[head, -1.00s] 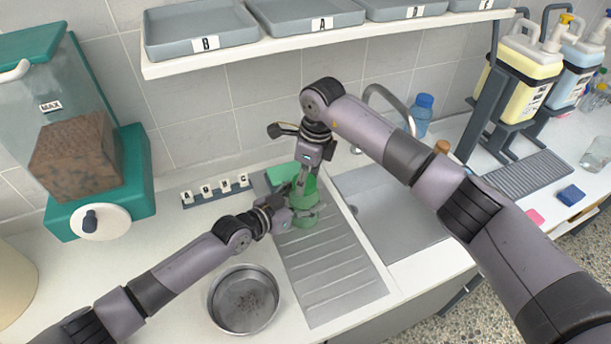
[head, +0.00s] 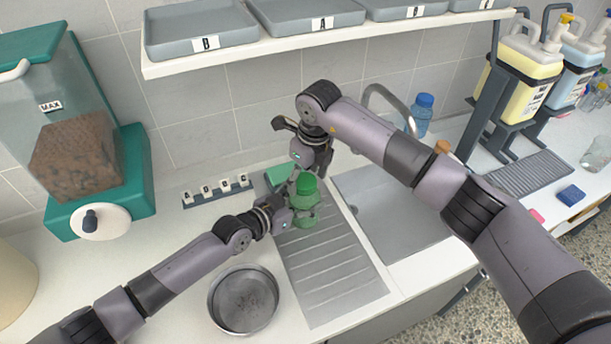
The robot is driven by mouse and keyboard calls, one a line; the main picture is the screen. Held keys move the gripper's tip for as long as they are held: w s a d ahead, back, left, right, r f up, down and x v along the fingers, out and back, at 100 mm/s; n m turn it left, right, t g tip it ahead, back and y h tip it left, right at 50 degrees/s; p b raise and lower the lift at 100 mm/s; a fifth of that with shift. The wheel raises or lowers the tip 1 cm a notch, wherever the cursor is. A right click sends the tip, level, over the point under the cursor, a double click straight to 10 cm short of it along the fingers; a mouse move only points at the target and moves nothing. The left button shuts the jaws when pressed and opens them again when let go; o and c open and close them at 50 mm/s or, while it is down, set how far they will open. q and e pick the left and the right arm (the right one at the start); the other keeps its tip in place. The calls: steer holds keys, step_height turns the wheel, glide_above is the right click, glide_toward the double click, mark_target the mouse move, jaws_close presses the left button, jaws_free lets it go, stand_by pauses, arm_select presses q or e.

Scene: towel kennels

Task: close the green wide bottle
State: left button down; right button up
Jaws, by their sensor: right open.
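The green wide bottle (head: 304,215) stands upright on the ribbed drainboard (head: 335,265) left of the sink. A darker green cap (head: 306,184) sits on its top; whether it is fully tightened cannot be told. My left gripper (head: 300,214) reaches in from the left, with its fingers around the bottle's body, shut on it. My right gripper (head: 305,173) is open just above and behind the cap, pointing down. Its fingertips are partly hidden by the cap, and I cannot tell whether they touch it.
A steel bowl (head: 243,300) stands on the counter in front of my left arm. A green block (head: 277,175) and a lettered rack (head: 217,193) lie behind. The sink (head: 385,215) is to the right. A shelf with grey trays (head: 310,15) hangs above.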

steer(key=shift+o, duration=0.4)
step_height(320, 180, up, 12)
steer(key=s+d, duration=0.1)
steer(key=shift+s, duration=0.15)
steer(key=shift+d, duration=0.1)
arm_select(q)
steer(key=shift+c, duration=1.7)
jaws_free()
arm_select(e)
steer(key=shift+f, duration=0.1)
arm_select(q)
steer(key=v, duration=1.2)
